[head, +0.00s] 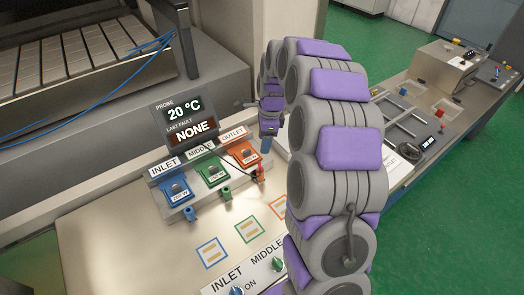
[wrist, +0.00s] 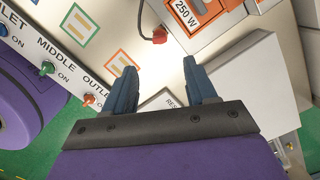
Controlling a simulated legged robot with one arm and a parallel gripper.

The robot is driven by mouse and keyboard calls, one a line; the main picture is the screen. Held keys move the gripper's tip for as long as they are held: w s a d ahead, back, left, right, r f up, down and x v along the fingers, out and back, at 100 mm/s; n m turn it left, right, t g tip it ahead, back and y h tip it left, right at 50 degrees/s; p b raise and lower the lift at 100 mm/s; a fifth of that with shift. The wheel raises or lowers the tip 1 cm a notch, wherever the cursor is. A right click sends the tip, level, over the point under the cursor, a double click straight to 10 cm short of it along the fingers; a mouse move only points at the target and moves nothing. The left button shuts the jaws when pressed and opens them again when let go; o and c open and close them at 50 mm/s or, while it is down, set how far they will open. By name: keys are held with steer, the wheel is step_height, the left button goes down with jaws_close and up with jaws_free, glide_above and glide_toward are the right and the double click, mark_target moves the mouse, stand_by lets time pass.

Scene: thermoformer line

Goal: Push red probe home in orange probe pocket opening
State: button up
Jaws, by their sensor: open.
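The red probe (head: 261,173) is at the front of the orange block (head: 243,153) under the OUTLET sign, with a dark cable running to it. In the wrist view the red probe (wrist: 159,36) shows beside the orange block (wrist: 202,12), which is partly cut off. I cannot tell how deep the probe sits, and the pocket opening itself is not clearly visible. My gripper (head: 266,145) is just right of the orange block in the head view. In the wrist view my gripper (wrist: 162,84) is open and empty, its blue fingers apart, with the probe beyond the gap.
A blue block (head: 176,190) and a green block (head: 211,171) stand left of the orange one. A display (head: 187,121) stands behind them. A switch panel (head: 247,280) with INLET and MIDDLE labels is at the front. The pale bench top (head: 130,240) is clear at left.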

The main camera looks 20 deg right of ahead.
steer(key=r, duration=0.5)
steer(key=shift+s+d+r, duration=0.1)
steer(key=shift+d+r, duration=0.1)
steer(key=shift+d, duration=0.15)
steer(key=s+a+r+n+g+b, duration=0.1)
steer(key=s+a+n, duration=0.4)
steer(key=s, duration=0.3)
steer(key=s+a+r+n+b, duration=0.1)
steer(key=s+a+n+b, duration=0.1)
steer(key=s+a+n, duration=0.45)
steer(key=s+f+n, duration=0.2)
steer(key=s+n, duration=0.1)
steer(key=s, duration=0.4)
steer(key=s+a+f+n+h+b, duration=0.1)
steer(key=s+n, duration=0.3)
steer(key=s, duration=0.4)
steer(key=s+a+f+n+g+b, duration=0.1)
steer(key=s+f+n, duration=0.1)
steer(key=s, duration=0.6)
steer(key=shift+f+n, duration=0.3)
steer(key=shift+n, duration=0.35)
